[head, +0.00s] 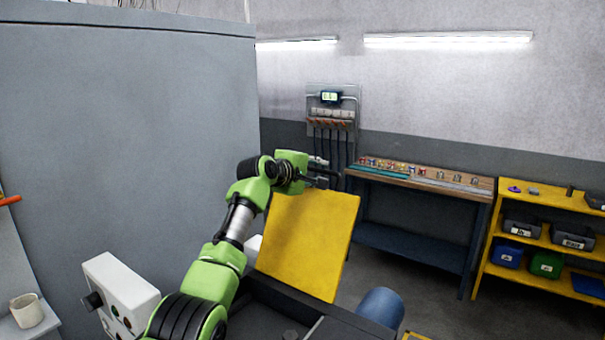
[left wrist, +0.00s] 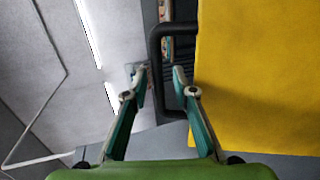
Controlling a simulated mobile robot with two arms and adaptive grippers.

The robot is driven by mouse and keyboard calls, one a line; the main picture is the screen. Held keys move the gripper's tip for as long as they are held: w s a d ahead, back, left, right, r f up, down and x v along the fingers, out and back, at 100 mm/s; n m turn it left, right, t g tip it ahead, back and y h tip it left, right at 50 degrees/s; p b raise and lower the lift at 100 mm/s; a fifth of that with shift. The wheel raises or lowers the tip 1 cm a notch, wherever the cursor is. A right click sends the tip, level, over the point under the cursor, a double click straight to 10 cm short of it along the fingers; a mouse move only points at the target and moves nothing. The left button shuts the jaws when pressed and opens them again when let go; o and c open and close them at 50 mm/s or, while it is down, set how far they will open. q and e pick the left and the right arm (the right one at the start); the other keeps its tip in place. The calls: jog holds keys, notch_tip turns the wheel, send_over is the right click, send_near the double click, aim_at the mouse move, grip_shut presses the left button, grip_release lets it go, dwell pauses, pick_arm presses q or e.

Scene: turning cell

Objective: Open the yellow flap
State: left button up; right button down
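The yellow flap (head: 308,245) stands steeply tilted above a dark box-like body (head: 285,305) in the head view. It fills the right side of the left wrist view (left wrist: 260,75). A black bar handle (left wrist: 155,55) juts from the flap's edge. My left gripper (head: 322,176) is at the flap's top edge. In the left wrist view its two fingers (left wrist: 160,80) are apart, with the handle between the tips in the picture. I see a gap beside the bar, and cannot tell whether either finger touches it. My right gripper is not in view.
A large grey cabinet wall (head: 130,130) stands at the left, with a white control box (head: 122,298) below it. A blue cylinder (head: 381,306) is right of the flap. A workbench (head: 425,178) and yellow shelf (head: 545,200) stand farther back, with open floor before them.

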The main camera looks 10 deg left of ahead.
pick_arm(q)
jog(key=v, duration=1)
jog(key=shift+s+a, duration=0.2)
jog(key=shift+s, duration=0.1)
